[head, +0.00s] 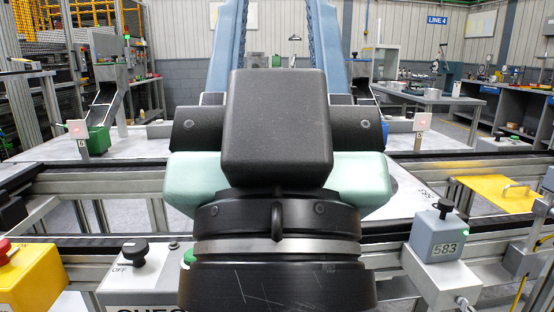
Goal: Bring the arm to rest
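My own arm (275,130) fills the middle of the head view. A black block sits in front, pale green housings show on both sides, and a black collar with a metal band is below. The arm stands folded close to the camera. I cannot make out my gripper or its fingers, and I see nothing held. The arm hides the middle of the workspace behind it.
Conveyor rails cross left and right. A yellow box with a red button (22,272), a switch panel (135,262) and a grey box marked 583 (440,238) stand near. A green bin (98,139) and a yellow plate (497,192) lie farther off.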

